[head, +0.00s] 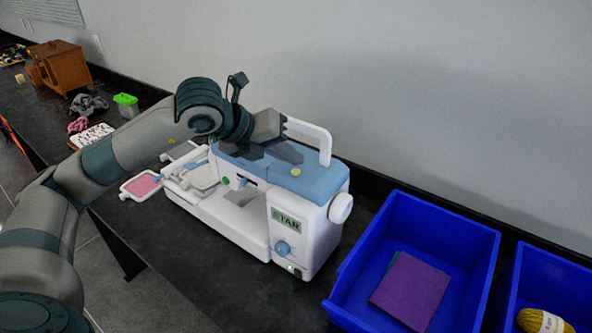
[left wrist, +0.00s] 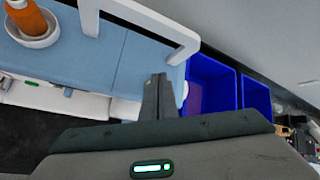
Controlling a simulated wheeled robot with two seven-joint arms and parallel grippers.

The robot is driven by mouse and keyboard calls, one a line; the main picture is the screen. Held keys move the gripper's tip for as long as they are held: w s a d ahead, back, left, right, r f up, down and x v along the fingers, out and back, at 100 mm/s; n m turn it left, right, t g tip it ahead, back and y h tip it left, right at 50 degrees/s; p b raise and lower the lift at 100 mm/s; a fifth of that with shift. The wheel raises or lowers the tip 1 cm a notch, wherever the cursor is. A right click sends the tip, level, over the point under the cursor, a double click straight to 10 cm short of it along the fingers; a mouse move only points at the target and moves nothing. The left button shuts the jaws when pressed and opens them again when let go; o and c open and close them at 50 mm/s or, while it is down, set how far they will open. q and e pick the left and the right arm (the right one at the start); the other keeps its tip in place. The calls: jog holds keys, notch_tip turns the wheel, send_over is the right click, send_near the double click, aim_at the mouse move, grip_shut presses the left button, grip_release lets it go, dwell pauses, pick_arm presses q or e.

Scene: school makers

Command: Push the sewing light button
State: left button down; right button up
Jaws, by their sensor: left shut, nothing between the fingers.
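The white and blue sewing machine (head: 240,208) stands on the black counter, with a white carry handle, a STAR label and a blue dial (head: 282,248) on its front. A yellow round knob (head: 295,172) is on its blue top, a green button (head: 225,181) on its front left, and a small lit switch (head: 291,267) low at its right end. I cannot tell which is the light button. My left gripper (head: 297,156) is shut and empty above the blue top, beside the handle. In the left wrist view its fingers (left wrist: 159,82) are together over the machine's top (left wrist: 110,60).
A blue bin (head: 347,290) with a purple item stands right of the machine; another blue bin (head: 515,290) with yellow yarn is beyond it. An embroidery frame (head: 142,186) lies left of the machine. The wall is close behind. An orange spool (left wrist: 30,18) shows in the left wrist view.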

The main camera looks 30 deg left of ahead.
pick_arm(q)
jog(key=shift+r, duration=0.15)
jog(key=shift+r+p, duration=1.25)
jog(key=shift+r, duration=1.1)
dwell(0.7)
